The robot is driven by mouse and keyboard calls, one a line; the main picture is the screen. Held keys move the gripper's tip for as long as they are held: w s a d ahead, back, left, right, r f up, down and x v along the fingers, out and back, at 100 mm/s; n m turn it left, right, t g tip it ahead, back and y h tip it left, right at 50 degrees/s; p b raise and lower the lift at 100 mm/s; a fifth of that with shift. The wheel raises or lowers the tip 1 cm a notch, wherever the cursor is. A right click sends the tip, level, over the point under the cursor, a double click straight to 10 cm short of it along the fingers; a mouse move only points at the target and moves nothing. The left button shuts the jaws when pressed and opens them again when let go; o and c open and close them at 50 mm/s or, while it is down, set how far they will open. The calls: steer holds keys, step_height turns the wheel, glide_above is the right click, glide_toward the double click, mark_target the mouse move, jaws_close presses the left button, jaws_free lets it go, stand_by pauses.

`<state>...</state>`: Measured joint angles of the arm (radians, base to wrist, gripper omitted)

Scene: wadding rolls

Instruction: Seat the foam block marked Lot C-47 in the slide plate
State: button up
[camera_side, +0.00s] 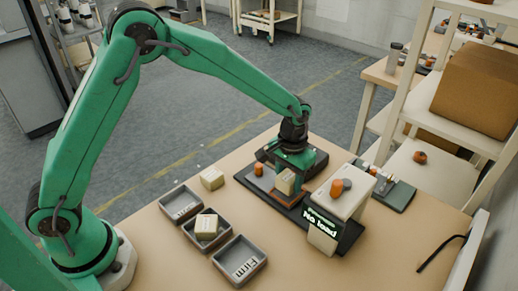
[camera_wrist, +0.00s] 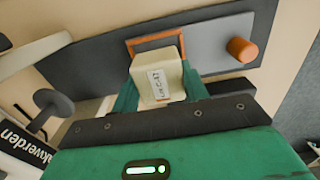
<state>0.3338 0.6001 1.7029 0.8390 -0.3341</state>
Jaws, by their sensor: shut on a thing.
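My gripper (camera_side: 287,172) is shut on a cream foam block (camera_side: 285,182) with a small printed label. In the wrist view the block (camera_wrist: 165,72) sits between the green fingers (camera_wrist: 161,92); its label lettering is too small to read surely. The grey slide plate (camera_wrist: 214,42) has an orange-rimmed pocket (camera_wrist: 134,46) and an orange knob (camera_wrist: 242,50). The block overlaps the pocket in that view, with orange rim showing past its far edge. I cannot tell whether it touches or is inside the pocket. In the side view the knob (camera_side: 258,169) shows left of my gripper.
Three grey trays stand at left: one back (camera_side: 180,203), a middle one holding a block (camera_side: 206,227), one marked "Firm" (camera_side: 239,262). Another block (camera_side: 212,178) lies behind them.

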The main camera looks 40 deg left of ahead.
steer(key=shift+f, duration=0.95)
stand_by(1.0)
steer(key=o, duration=1)
steer(key=shift+o, duration=0.5)
steer(key=o, duration=0.4)
steer(key=shift+r, duration=0.15)
steer(key=shift+r, duration=3.9)
